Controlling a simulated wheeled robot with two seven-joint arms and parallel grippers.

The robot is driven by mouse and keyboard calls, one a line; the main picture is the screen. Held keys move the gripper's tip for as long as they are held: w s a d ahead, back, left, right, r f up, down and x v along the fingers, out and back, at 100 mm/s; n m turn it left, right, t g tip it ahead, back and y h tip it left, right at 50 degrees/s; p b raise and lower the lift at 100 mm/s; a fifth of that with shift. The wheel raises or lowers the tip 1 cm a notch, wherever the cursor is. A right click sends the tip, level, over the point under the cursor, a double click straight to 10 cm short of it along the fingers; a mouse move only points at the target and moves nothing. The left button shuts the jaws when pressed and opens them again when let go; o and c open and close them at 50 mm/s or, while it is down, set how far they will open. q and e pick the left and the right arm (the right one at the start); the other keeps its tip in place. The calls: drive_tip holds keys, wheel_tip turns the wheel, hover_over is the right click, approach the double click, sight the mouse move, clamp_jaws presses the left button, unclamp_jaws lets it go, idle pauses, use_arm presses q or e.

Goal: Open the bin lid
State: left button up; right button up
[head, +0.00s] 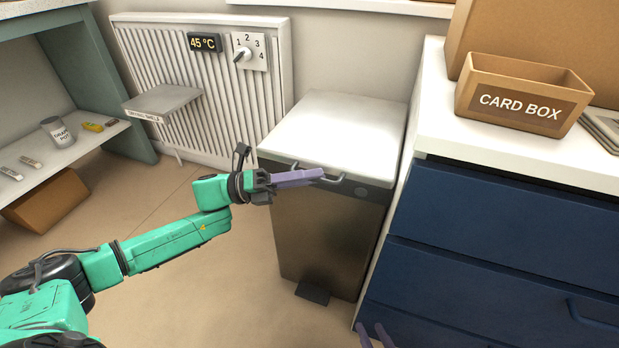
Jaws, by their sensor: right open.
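The bin (330,235) is a dark metallic box standing on the floor between the radiator and the blue drawer unit. Its white lid (345,130) lies flat and closed on top. A grey bar handle (335,178) is on the lid's front edge. My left gripper (320,175) has its purple fingers overlapping the handle's left part in the head view. I cannot tell whether they touch it or how far apart they are. A dark pedal (313,293) is at the bin's foot. My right gripper (375,330) shows only its purple fingertips at the bottom edge, apart and empty.
The blue drawer unit (480,225) stands close to the bin's right side, with a card box (520,95) on its white top. A radiator (150,60) with a small drying shelf (163,103) is behind left.

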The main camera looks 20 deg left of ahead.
use_arm(q)
clamp_jaws()
idle(1.4)
